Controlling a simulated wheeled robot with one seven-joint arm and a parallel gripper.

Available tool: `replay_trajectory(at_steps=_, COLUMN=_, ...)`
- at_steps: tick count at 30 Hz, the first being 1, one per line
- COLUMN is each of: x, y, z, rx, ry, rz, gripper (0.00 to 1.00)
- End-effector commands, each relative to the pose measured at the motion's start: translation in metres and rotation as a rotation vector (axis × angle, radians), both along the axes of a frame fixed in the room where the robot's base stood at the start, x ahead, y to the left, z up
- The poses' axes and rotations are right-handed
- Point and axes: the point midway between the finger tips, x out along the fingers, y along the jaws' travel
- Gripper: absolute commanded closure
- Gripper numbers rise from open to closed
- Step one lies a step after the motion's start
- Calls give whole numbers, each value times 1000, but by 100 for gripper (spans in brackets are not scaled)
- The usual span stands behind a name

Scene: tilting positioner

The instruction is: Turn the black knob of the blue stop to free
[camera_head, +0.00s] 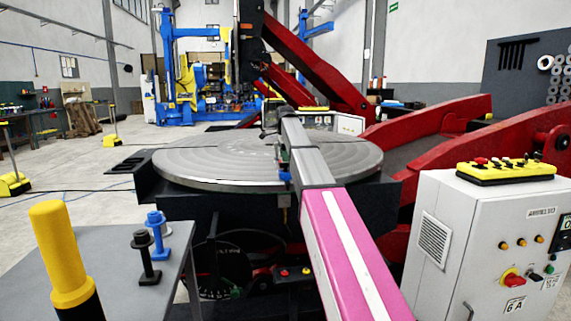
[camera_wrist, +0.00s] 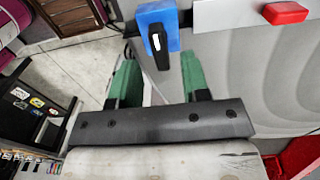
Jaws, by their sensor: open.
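The blue stop (camera_wrist: 155,14) is at the top middle of the wrist view, at the edge of the grey round plate. Its black knob (camera_wrist: 158,48) carries a white mark and points down the picture, tilted slightly. My gripper (camera_wrist: 159,60) has two green fingers spread apart, one on each side of the knob's lower end in the picture. I see no clear contact, and the depth between fingers and knob is hard to tell. In the head view a small blue part (camera_head: 285,177), likely the stop, shows at the plate's front edge beside my arm; the knob is not discernible there.
The round turntable (camera_head: 215,160) lies flat on a dark frame. A grey side table (camera_head: 180,262) with a blue bolt (camera_head: 156,228), a black bolt (camera_head: 146,262) and a yellow post (camera_head: 58,245) is front left. A control cabinet (camera_head: 432,240) is right. A red block (camera_wrist: 286,13) lies near the stop.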

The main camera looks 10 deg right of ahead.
Motion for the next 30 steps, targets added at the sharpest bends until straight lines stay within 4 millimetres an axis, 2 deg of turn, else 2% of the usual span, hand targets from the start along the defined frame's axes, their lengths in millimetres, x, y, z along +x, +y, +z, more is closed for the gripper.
replay_trajectory(at_steps=3, x=-1, y=0, z=-17, rx=0, ry=1, rz=0, gripper=57)
replay_trajectory(at_steps=7, x=0, y=0, z=-27, rx=0, ry=0, rz=1, gripper=57)
replay_trajectory(at_steps=18, x=0, y=0, z=-32, rx=0, ry=-1, rz=1, gripper=57)
replay_trajectory(at_steps=20, x=0, y=0, z=-32, rx=0, ry=-1, rz=1, gripper=74)
replay_trajectory(at_steps=22, x=0, y=0, z=-32, rx=0, ry=-1, rz=1, gripper=96)
replay_trajectory(at_steps=23, x=0, y=0, z=-32, rx=0, ry=-1, rz=1, gripper=100)
replay_trajectory(at_steps=30, x=0, y=0, z=-32, rx=0, ry=-1, rz=8, gripper=100)
